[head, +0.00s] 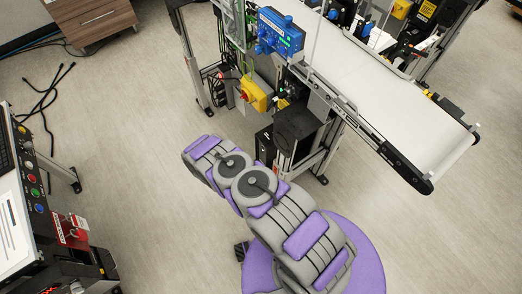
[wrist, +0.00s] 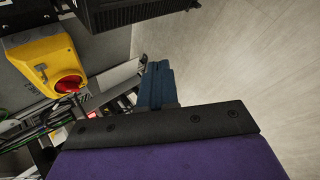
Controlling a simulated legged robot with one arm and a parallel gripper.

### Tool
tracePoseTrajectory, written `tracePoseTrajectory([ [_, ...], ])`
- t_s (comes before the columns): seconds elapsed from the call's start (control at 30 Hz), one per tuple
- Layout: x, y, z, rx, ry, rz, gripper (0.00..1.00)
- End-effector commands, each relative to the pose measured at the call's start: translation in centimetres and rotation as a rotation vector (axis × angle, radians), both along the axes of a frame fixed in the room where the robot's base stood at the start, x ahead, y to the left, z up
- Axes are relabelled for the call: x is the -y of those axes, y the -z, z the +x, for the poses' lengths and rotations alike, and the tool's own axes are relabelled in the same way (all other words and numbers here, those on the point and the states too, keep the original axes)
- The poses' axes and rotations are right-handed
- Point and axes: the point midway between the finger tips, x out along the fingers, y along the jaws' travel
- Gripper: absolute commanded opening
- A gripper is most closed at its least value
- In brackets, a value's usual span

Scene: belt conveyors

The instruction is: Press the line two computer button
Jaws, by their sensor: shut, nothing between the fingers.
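My gripper (wrist: 158,85) shows in the wrist view as shut dark blue fingers beyond a black and purple wrist edge, with nothing between them. Its fingers cannot be made out in the head view, where my arm reaches up and left from the bottom. In the head view a panel with a column of coloured buttons (head: 34,165) stands at the left edge, well apart from my arm. A screen or sheet (head: 12,225) lies beside it. I cannot read any label that marks the line two computer button.
A yellow switch box (head: 254,94) with a red knob hangs on the conveyor frame; the box (wrist: 45,68) also shows left of my fingers. A white conveyor belt (head: 385,85) runs right. A wooden cabinet (head: 95,20) stands back left.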

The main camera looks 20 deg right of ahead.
Motion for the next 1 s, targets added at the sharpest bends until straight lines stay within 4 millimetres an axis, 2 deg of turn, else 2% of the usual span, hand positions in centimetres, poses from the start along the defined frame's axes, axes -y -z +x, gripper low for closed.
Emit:
tracePoseTrajectory([
  [0.1,1.0,1.2,-1.3,-0.016,0.0,-0.049,0.0],
  [0.3,1.8,1.8,-2.1,-0.027,0.0,-0.082,0.0],
  [0.73,2.1,1.9,-1.9,-0.026,0.001,-0.086,0.0],
  [1.0,5.1,1.8,-1.0,-0.026,0.003,-0.085,0.0],
])
